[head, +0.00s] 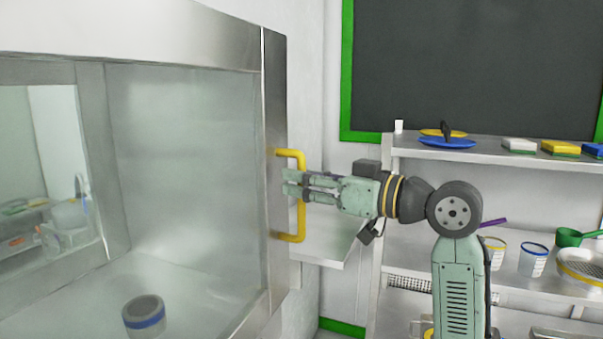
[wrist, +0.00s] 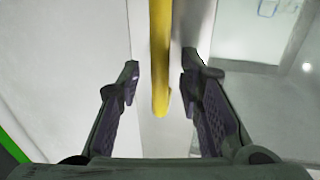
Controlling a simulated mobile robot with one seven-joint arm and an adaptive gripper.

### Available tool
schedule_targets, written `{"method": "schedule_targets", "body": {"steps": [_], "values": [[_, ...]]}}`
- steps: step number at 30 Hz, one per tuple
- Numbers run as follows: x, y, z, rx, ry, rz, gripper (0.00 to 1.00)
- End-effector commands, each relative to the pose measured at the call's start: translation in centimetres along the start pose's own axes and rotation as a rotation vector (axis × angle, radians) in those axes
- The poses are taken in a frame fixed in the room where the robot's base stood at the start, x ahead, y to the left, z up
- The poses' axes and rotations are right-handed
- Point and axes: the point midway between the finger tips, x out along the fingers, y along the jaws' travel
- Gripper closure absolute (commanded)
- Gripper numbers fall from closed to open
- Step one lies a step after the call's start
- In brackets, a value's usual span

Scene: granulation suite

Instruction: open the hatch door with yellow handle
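The hatch door (head: 277,120) has a clear pane and a steel frame at the left of the head view, and it looks shut. Its yellow handle (head: 291,238) is an upright bar on the frame's right edge. My gripper (head: 288,183) reaches it from the right, at about the middle of the bar. In the wrist view the yellow handle (wrist: 160,60) stands between the two fingers of my gripper (wrist: 160,80). The fingers are apart, with a gap visible on each side of the bar. Whether a finger touches the door frame is unclear.
Behind the pane stands a grey container with a blue band (head: 145,316). A steel ledge (head: 325,248) juts out below my gripper. Shelves (head: 500,149) at the right hold coloured lids, blocks, jars (head: 533,260) and a green scoop (head: 570,237).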

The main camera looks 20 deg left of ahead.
Motion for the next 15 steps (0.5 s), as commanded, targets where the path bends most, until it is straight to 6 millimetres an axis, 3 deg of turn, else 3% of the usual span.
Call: {"method": "schedule_targets", "body": {"steps": [11, 15], "values": [[0.89, 0.01, 0.06, 0.0, -0.001, 0.001, 0.67], [0.87, 0.01, 0.05, 0.0, -0.001, 0.001, 0.74]]}}
